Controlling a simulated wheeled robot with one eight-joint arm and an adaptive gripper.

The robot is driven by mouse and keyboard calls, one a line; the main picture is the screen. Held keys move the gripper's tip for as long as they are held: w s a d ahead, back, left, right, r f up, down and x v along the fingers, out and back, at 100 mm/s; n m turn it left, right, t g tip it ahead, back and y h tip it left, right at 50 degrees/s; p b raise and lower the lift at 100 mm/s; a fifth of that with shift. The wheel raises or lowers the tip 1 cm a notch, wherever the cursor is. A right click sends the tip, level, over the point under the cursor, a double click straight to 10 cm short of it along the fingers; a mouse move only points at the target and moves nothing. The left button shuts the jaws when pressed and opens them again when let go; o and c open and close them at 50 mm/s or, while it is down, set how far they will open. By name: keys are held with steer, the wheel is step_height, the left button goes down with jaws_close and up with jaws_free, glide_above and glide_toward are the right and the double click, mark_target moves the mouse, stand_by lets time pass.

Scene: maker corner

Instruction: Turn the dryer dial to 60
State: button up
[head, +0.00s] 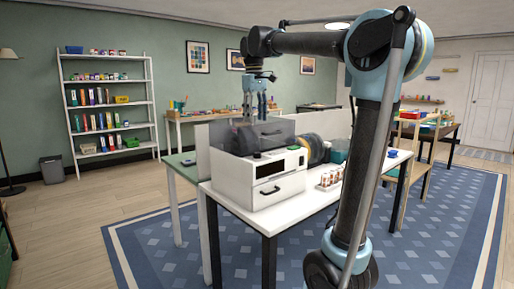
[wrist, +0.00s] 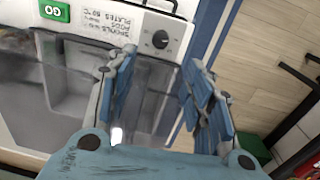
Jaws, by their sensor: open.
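The dryer (head: 232,182) is a white box with a smoky lid and a front drawer, standing on a white table. Its black dial (wrist: 160,39) shows in the wrist view on a pale panel, with a small light mark on the knob. I cannot read its setting. My gripper (wrist: 160,62) is open and empty, its blue-padded fingers apart, with the dial just beyond the fingertips and not touched. In the head view my gripper (head: 255,112) hangs above the dryer.
Dark spools (head: 313,149) stand right of the dryer. A tray of small bottles (head: 330,180) is on the table (head: 385,163).

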mark_target(257, 153)
steer(key=f+n, duration=0.1)
steer(key=f, duration=0.3)
steer(key=f+n, duration=0.2)
steer(key=f, duration=0.3)
steer(key=f+n, duration=0.2)
steer(key=f, duration=0.3)
steer(key=shift+w+d+f, duration=0.1)
steer(key=shift+w+d, duration=0.1)
steer(key=shift+d, duration=0.1)
steer(key=shift+c, duration=0.2)
steer(key=c, duration=1)
